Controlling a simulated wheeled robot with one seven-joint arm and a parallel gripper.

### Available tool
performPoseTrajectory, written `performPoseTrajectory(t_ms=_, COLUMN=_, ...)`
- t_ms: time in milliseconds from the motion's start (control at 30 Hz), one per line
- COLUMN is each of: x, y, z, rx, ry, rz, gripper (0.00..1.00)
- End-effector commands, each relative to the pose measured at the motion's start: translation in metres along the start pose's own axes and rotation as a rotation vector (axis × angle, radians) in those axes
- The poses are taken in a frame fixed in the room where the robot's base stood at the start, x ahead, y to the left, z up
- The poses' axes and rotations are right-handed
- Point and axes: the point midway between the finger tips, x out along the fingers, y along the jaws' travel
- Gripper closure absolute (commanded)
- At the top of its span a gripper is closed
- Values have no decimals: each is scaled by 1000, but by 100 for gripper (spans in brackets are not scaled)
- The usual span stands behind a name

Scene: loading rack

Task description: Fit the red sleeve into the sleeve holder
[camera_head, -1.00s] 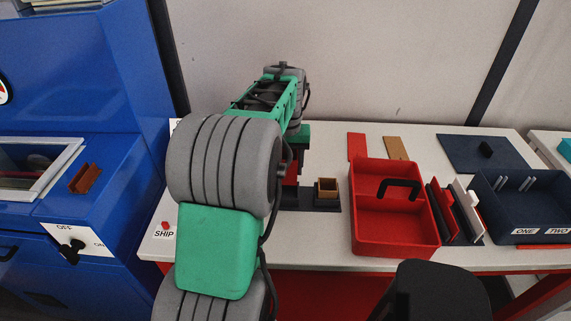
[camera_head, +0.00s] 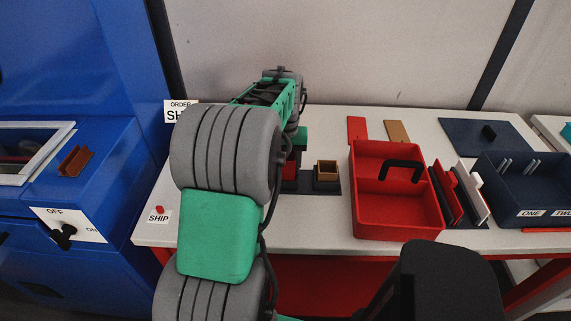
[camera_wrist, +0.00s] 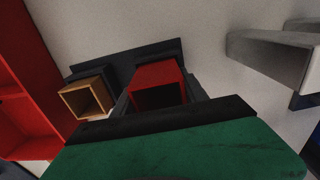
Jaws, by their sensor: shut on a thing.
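The red sleeve (camera_wrist: 160,74) is a square, open-ended tube in the wrist view. My gripper (camera_wrist: 158,92) is shut on it, with dark fingers along its sides. The dark sleeve holder (camera_wrist: 118,62) lies under and behind it, and the red sleeve is over its right part. I cannot tell how deep the sleeve sits. A tan sleeve (camera_wrist: 88,97) stands in the holder's left part. In the head view, the holder (camera_head: 327,187) carries the tan sleeve (camera_head: 326,169); the red sleeve (camera_head: 290,171) is mostly hidden behind my arm.
A red two-part tray (camera_head: 399,212) stands right of the holder. Beyond it are a rack of upright plates (camera_head: 461,195) and a blue bin (camera_head: 528,198). Flat red (camera_head: 357,129) and tan (camera_head: 397,131) pieces lie behind. A blue machine (camera_head: 105,190) stands left.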

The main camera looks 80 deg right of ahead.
Motion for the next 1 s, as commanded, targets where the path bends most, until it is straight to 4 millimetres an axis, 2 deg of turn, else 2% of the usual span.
performPoseTrajectory(t_ms=167, x=1, y=0, z=1, rx=0, ry=-3, rz=0, gripper=89)
performPoseTrajectory(t_ms=200, x=1, y=0, z=1, rx=0, ry=-3, rz=0, gripper=47)
performPoseTrajectory(t_ms=467, x=2, y=0, z=1, rx=0, ry=-4, rz=0, gripper=26)
performPoseTrajectory(t_ms=833, x=-1, y=0, z=0, rx=0, ry=-2, rz=0, gripper=24)
performPoseTrajectory(t_ms=1000, x=-25, y=0, z=-1, rx=0, ry=2, rz=0, gripper=24)
